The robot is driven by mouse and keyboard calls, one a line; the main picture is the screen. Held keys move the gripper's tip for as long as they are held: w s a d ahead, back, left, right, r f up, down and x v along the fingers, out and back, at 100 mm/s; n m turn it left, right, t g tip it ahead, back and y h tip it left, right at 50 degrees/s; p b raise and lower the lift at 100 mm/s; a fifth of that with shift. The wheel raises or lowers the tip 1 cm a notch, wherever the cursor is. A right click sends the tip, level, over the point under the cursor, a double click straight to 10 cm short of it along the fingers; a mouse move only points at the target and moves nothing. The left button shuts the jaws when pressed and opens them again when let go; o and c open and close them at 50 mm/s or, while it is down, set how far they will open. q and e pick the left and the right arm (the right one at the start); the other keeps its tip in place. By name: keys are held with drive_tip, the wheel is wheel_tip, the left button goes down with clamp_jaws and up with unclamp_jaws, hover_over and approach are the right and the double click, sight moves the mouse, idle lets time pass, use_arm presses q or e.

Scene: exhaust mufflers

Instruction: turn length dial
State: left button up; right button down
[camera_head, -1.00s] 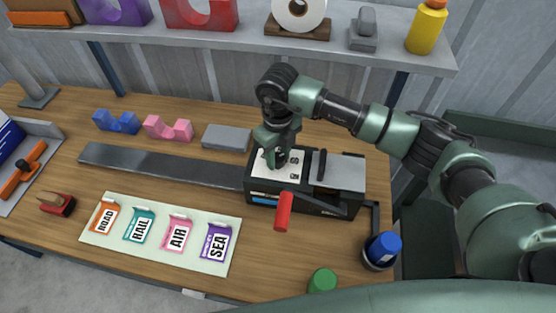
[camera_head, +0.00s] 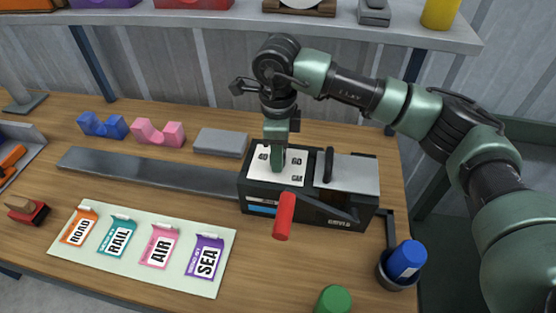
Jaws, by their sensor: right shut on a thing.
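The length dial is on the white panel (camera_head: 262,168) on top of a black machine (camera_head: 312,217) on the wooden bench; numbers are printed around it. My right gripper (camera_head: 278,166) points straight down onto the middle of this panel, its fingers shut on the dial, which they mostly hide. The machine has a red-handled lever (camera_head: 284,215) at its front and a grey plate (camera_head: 347,174) on its right part. My left gripper is out of view.
A long grey rail (camera_head: 150,171) runs left from the machine. Blue (camera_head: 103,125) and pink (camera_head: 158,134) cradles and a grey block (camera_head: 220,142) stand behind it. A mat with ROAD, RAIL, AIR and SEA tags (camera_head: 140,272) lies in front. A blue-capped item (camera_head: 406,259) stands at right.

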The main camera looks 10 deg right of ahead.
drive_tip(key=shift+r+n, duration=0.1)
drive_tip(key=shift+n, duration=0.2)
idle(0.4)
drive_tip(key=c, duration=1)
unclamp_jaws()
drive_tip(key=shift+o, duration=0.2)
drive_tip(key=shift+b, duration=0.3)
wheel_tip(320, 180, up, 8)
drive_tip(key=shift+f+b, duration=0.15)
drive_tip(key=shift+b, duration=0.55)
